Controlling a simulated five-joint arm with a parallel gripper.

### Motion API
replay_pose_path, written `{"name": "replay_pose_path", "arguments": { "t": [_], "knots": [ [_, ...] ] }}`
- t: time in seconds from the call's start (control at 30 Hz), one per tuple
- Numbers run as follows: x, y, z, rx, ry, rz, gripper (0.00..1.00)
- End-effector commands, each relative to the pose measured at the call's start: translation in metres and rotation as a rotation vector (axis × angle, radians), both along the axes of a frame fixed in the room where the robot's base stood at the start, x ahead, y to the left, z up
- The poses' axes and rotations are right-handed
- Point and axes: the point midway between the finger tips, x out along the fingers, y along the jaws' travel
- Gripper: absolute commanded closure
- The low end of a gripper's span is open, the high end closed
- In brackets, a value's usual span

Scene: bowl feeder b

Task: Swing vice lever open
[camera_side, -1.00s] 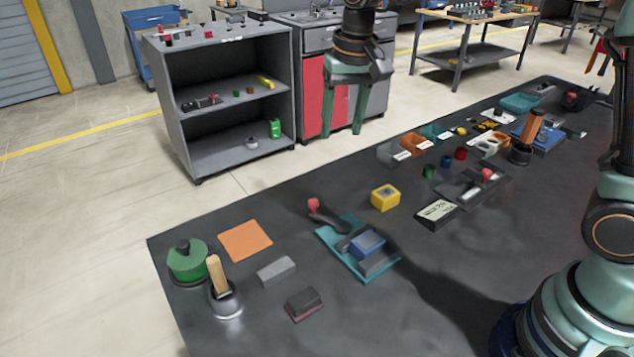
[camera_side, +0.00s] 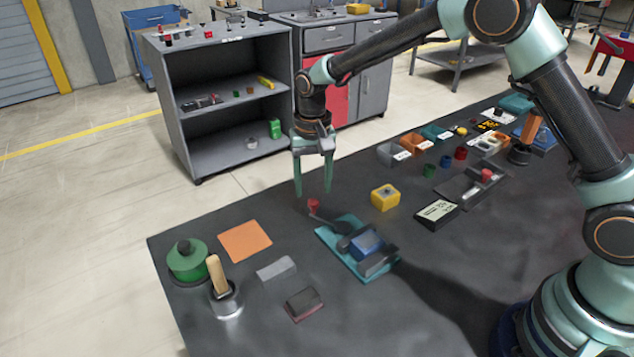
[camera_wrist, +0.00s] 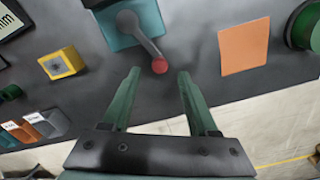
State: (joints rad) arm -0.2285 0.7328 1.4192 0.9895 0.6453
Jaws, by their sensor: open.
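The vice (camera_side: 352,249) has a teal base and a blue block (camera_side: 366,243) between its jaws, on the dark bench. Its dark lever (camera_side: 326,221) ends in a red knob (camera_side: 314,205) and points toward the bench's far edge. In the wrist view the lever (camera_wrist: 143,36) reaches down to the red knob (camera_wrist: 159,66), between and just beyond my fingertips. My gripper (camera_side: 312,194) is open and empty, with its fingers pointing down close to the knob; the wrist view shows my gripper (camera_wrist: 158,72) spread on both sides. I cannot tell whether a finger touches the knob.
A yellow box (camera_side: 385,198) stands to the right of the vice. The bench's far edge runs close to the knob.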

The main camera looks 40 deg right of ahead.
Motion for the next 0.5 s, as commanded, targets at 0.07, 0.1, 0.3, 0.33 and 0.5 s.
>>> {"name": "replay_pose_path", "arguments": {
  "t": [0.07, 0.1, 0.3, 0.33, 0.5],
  "knots": [
    [-0.001, 0.000, -0.014, -0.001, 0.004, 0.000, 0.40],
    [-0.001, 0.000, -0.019, -0.001, 0.004, 0.000, 0.40],
    [0.000, 0.000, -0.035, -0.001, 0.001, 0.000, 0.40],
    [0.000, 0.000, -0.036, 0.000, 0.000, 0.000, 0.40],
    [0.000, 0.000, -0.037, 0.000, 0.000, 0.000, 0.40]
  ]
}}
